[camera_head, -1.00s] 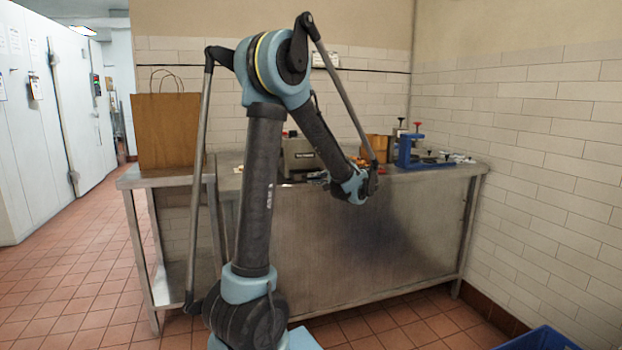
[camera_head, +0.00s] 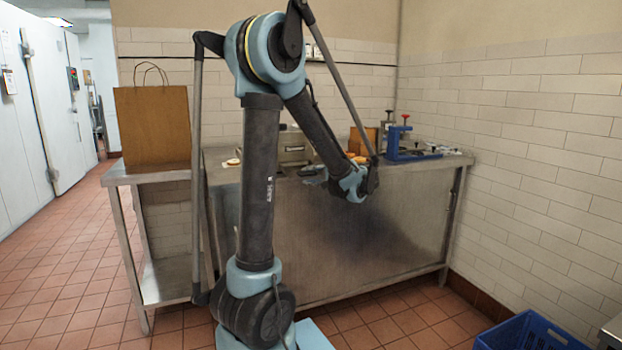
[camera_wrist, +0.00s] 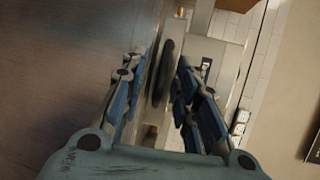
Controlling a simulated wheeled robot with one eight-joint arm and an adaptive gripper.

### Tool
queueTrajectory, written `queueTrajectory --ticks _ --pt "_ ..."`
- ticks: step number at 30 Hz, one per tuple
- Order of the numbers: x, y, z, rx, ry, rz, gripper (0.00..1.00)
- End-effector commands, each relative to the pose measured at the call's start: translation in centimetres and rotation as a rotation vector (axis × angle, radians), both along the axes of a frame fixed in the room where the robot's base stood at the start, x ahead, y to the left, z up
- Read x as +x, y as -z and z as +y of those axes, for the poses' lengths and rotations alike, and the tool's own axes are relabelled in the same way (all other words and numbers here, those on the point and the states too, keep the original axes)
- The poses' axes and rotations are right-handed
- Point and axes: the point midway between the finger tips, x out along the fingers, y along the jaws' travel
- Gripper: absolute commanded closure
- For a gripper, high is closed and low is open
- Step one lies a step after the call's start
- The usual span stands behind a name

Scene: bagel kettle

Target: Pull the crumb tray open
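The steel toaster (camera_head: 293,149) stands on the metal counter, partly behind my arm in the head view. The crumb tray cannot be made out for certain in either view. My gripper (camera_head: 314,174) is just in front of the toaster, above the counter's front edge. In the wrist view my gripper (camera_wrist: 160,85) is open, its blue-padded fingers apart. A dark rounded piece (camera_wrist: 164,75) shows between them, with a light metal strip beside it. I cannot tell whether the fingers touch it.
A bagel piece (camera_head: 233,162) lies left of the toaster. A blue crate (camera_head: 530,333) is on the floor at lower right.

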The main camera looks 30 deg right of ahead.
Motion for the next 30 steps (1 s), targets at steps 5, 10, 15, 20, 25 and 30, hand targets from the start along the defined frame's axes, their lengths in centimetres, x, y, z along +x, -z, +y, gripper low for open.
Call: queueTrajectory --ticks 5,10,15,20,25,30 --pt "0.0 0.0 0.0 0.0 0.0 -0.001 0.72" --pt "-0.9 -0.2 -0.3 0.001 0.003 -0.001 0.72" --pt "-3.0 -0.7 -0.8 -0.001 0.004 -0.001 0.72" --pt "-5.4 -1.2 -1.5 0.0 0.005 -0.001 0.72" --pt "-7.9 -1.7 -2.1 0.0 0.004 0.0 0.72" --pt "-9.9 -2.1 -2.6 -0.001 0.003 0.0 0.72"
